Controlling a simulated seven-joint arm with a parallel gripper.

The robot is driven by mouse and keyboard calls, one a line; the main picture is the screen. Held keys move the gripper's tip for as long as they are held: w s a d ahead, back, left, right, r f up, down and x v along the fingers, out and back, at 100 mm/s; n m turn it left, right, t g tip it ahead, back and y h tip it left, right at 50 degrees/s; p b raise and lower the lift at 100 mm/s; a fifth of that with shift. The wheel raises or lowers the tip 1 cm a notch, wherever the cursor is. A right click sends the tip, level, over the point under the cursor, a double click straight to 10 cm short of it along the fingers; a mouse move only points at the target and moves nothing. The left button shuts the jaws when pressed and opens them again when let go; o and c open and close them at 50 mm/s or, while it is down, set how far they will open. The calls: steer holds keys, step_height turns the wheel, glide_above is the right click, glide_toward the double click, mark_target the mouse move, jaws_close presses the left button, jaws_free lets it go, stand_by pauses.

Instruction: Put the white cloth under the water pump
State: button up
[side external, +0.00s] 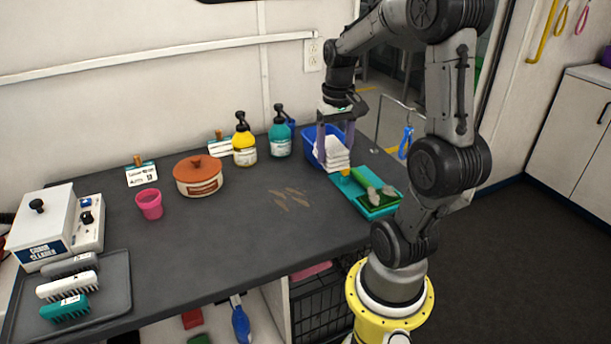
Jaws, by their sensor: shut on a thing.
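The white cloth (335,161) is a folded stack at the blue bin (311,157) near the table's right end. My gripper (336,144) points down over it, with one purple finger on each side of the cloth's upper part. It is shut on the cloth. The bin's inside is mostly hidden by the cloth and fingers. No thing is clearly marked as a water pump. A yellow bottle (245,149) and a teal bottle (280,140), both with black pump tops, stand upright left of the bin. I cannot tell whether either is the water pump.
A teal tray (378,212) with sponge-like items lies at the right edge. A lidded pot (199,180), a pink cup (149,205), a white machine (42,222) and a brush tray (118,290) stand left. Brown streaks (291,198) mark the clear middle.

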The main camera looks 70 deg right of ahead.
steer(key=shift+n, duration=0.3)
steer(key=w, duration=0.1)
steer(key=w+d, duration=0.1)
steer(key=w, duration=0.1)
steer(key=shift+w+d+f, duration=0.15)
steer(key=shift+w+f, duration=0.1)
steer(key=shift+w, duration=0.15)
steer(key=w+d+f, duration=0.8)
steer(key=shift+w+d+f, duration=0.2)
steer(key=shift+w+d, duration=0.1)
steer(key=shift+w+d+f, duration=0.15)
steer(key=shift+d+f, duration=0.05)
steer(key=shift+f, duration=0.15)
steer(key=shift+w+d+f, duration=0.1)
steer(key=shift+f, duration=0.8)
steer(key=shift+w+d+f, duration=0.1)
steer(key=shift+f, duration=0.8)
steer(key=shift+f, duration=0.15)
steer(key=o, duration=1.1)
steer(key=shift+c, duration=0.2)
